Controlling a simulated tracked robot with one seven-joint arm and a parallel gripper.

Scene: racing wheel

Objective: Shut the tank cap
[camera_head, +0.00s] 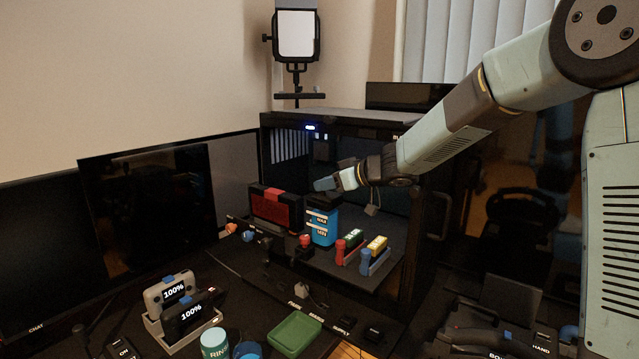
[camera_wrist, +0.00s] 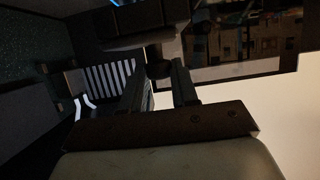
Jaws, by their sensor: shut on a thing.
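A blue tank (camera_head: 322,228) with white lettering stands upright inside the black open-fronted enclosure. Its dark cap (camera_head: 322,200) shows at the top of the tank, just under my fingers; whether it is fully seated is too dark to tell. My gripper (camera_head: 334,183) reaches in from the right, its fingers at the cap. In the wrist view my gripper (camera_wrist: 160,80) has its two fingers closed around a small dark part, which seems to belong to the cap. The tank's body cannot be made out in that view.
A red-and-black box (camera_head: 276,209) stands close left of the tank. The enclosure's roof (camera_head: 340,117) lies above my wrist. A green tray (camera_head: 295,333) is in front.

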